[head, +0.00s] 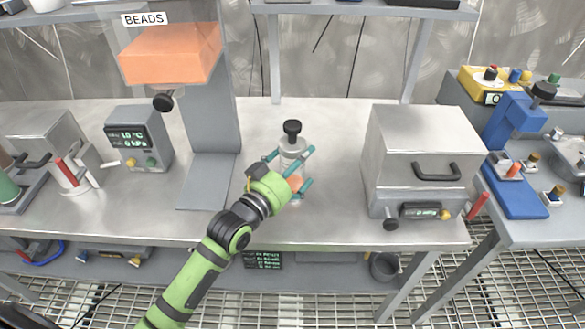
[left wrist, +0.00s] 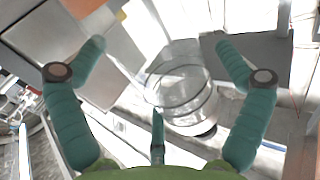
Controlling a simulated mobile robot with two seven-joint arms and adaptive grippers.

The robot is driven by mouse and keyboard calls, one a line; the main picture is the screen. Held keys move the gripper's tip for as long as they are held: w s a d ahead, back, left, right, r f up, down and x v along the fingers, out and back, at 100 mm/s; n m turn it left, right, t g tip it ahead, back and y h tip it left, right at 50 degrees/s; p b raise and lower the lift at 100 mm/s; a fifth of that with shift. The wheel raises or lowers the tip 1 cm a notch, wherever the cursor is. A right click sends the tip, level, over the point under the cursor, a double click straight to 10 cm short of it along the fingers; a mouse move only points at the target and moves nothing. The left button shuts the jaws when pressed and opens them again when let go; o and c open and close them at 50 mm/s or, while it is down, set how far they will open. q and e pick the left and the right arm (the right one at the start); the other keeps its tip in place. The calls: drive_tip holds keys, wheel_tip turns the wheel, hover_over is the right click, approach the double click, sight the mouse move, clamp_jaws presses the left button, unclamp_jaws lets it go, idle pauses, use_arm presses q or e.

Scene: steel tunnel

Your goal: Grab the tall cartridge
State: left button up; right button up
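The tall cartridge (head: 293,147) stands upright on the steel bench in the head view, with a black knob on top, a pale upper body and orange showing low down. My left gripper (head: 290,166) reaches it from the front, its teal fingers spread on both sides. In the left wrist view a clear ringed cylinder (left wrist: 180,88), apparently the cartridge, lies between the open fingers (left wrist: 160,50). Gaps show on both sides of it there. The palm and fingers hide part of its lower body. My right gripper is in neither view.
A boxy steel oven (head: 425,145) stands to the right. A small display unit (head: 139,138) is farther left. Bare bench (head: 340,190) lies between cartridge and oven.

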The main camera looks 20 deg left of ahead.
use_arm(q)
drive_tip(key=c, duration=1.1)
drive_tip(key=shift+r, duration=0.2)
drive_tip(key=shift+c, duration=0.2)
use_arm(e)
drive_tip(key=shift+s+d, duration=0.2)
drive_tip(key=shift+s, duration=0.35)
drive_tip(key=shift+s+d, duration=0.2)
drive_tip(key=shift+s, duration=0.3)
